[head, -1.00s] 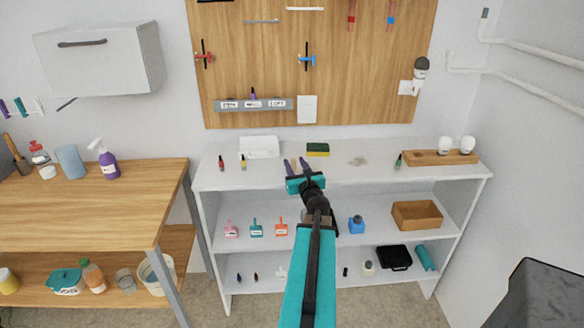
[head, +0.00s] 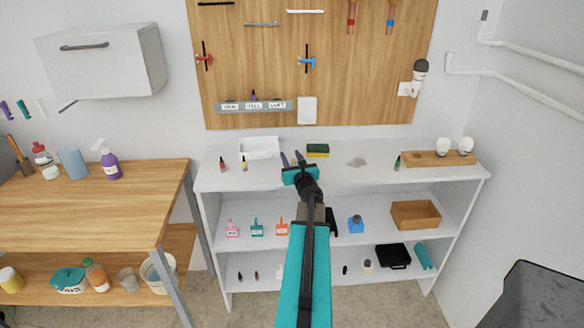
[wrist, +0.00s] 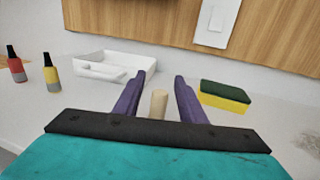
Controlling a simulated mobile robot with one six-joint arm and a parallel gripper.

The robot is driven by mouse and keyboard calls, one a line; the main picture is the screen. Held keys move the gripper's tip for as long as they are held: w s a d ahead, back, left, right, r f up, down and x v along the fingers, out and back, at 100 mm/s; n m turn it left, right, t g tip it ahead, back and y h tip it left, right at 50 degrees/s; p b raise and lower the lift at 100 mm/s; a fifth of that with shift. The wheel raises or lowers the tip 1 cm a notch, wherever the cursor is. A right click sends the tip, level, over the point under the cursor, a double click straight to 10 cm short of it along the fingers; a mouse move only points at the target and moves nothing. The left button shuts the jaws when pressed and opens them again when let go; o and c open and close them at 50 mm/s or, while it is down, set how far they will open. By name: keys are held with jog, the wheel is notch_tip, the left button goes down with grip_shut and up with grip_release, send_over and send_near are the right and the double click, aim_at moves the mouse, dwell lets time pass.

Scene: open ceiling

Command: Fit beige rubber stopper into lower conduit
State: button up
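The beige rubber stopper (wrist: 158,105) stands upright on the white shelf top, between my gripper's two purple fingers. My gripper (wrist: 158,88) is open, with a gap showing between the stopper and the fingers. In the head view my gripper (head: 292,159) is over the middle of the shelf top, and I cannot make out the stopper there. The lower conduit (head: 520,83) is a white pipe on the right wall with an upturned open end at its left. A second white conduit (head: 530,50) runs above it.
A white tray (wrist: 105,68) is behind and left of the fingers; a yellow-green sponge (wrist: 224,95) is close at right. Small red (wrist: 16,64) and yellow (wrist: 51,72) bottles stand at left. A wooden holder (head: 440,158) with white bulbs sits at the shelf's right end.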

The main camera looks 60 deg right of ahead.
dwell(0.5)
grip_shut()
jog(key=shift+r, duration=0.15)
